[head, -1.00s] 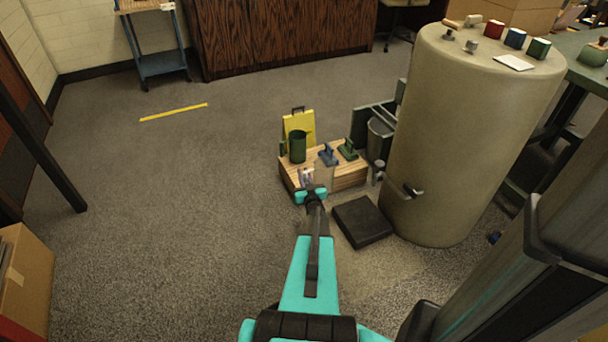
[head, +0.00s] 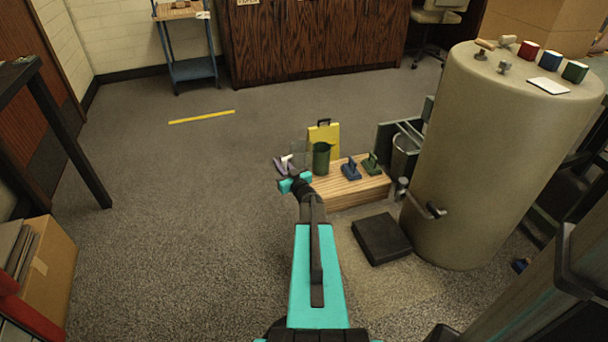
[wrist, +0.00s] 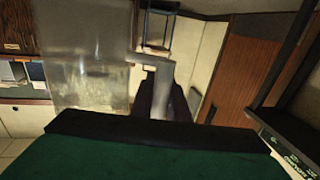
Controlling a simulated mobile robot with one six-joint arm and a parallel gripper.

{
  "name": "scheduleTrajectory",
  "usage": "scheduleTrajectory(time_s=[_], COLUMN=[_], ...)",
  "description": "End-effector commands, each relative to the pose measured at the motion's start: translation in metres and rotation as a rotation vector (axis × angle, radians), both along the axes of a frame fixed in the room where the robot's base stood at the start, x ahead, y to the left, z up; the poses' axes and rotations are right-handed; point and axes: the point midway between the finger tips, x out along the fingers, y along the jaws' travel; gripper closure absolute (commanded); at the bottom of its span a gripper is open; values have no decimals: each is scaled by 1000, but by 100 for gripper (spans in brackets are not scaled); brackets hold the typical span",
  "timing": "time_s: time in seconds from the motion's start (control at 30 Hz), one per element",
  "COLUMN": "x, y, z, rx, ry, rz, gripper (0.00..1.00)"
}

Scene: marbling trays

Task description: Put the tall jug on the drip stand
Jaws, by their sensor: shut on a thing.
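My gripper (head: 286,167) is shut on a clear, see-through jug (head: 298,150), held in the air at the left end of the wooden crate in the head view. In the wrist view the clear jug (wrist: 90,75) is left of centre, with its grey handle (wrist: 158,92) between the dark fingers. A dark green jug (head: 321,158) stands upright on the crate, just right of my gripper. I cannot tell for certain which thing is the drip stand; a low black block (head: 381,238) lies on the floor right of my arm.
The wooden crate (head: 350,194) also bears a blue tool (head: 350,168) and a green tool (head: 372,163). A yellow board (head: 324,137) stands behind. A large beige drum (head: 500,160) blocks the right. Open floor lies to the left, with a cardboard box (head: 48,268) at the edge.

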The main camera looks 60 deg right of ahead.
Motion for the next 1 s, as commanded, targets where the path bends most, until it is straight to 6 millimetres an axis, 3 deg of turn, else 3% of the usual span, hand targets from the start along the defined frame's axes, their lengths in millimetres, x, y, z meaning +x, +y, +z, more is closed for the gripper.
scheduleTrajectory(time_s=[0.1, 0.5, 0.73, 1.0], x=[26, 93, 116, 124], y=[37, 169, 255, 362], z=[32, 117, 159, 202], rx=[-4, -4, -4, -3], ry=[-1, -1, -1, -1], rz=[93, 422, 621, 861], gripper=[100, 100, 100, 100])
